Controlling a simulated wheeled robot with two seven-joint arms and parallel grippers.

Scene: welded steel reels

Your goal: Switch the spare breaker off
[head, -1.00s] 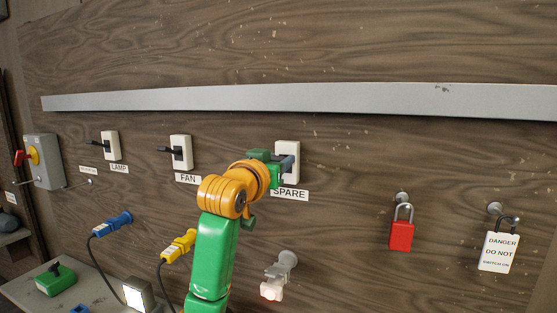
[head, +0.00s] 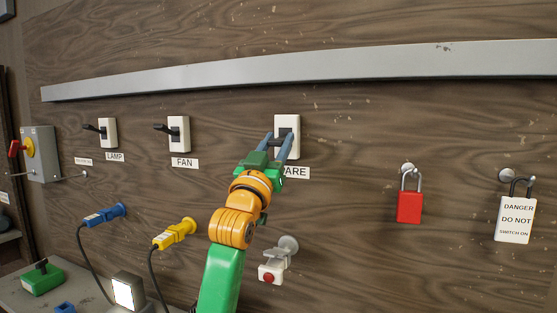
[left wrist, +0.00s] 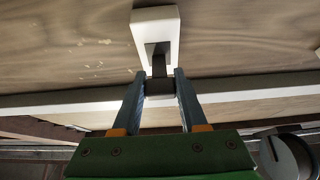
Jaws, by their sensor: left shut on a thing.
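The spare breaker (head: 289,120) is a white plate with a dark lever, on the wooden board above a label (head: 297,172) that is partly hidden. My left gripper (head: 279,138) reaches up to it from below, its two blue-grey fingers on either side of the lever. In the left wrist view the white breaker plate (left wrist: 152,22) stands just ahead, and its black lever (left wrist: 158,64) sticks out between the fingertips (left wrist: 159,76). The gripper is shut on the lever. The fingers hide part of the lever in the head view. My right gripper is not in view.
The fan breaker (head: 179,126) and lamp breaker (head: 108,126) are to the left. A red padlock (head: 409,208) and a danger tag (head: 515,219) hang at right. Below are a yellow plug (head: 174,234) and a fixture with a red button (head: 270,275). A grey rail (head: 330,68) crosses above.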

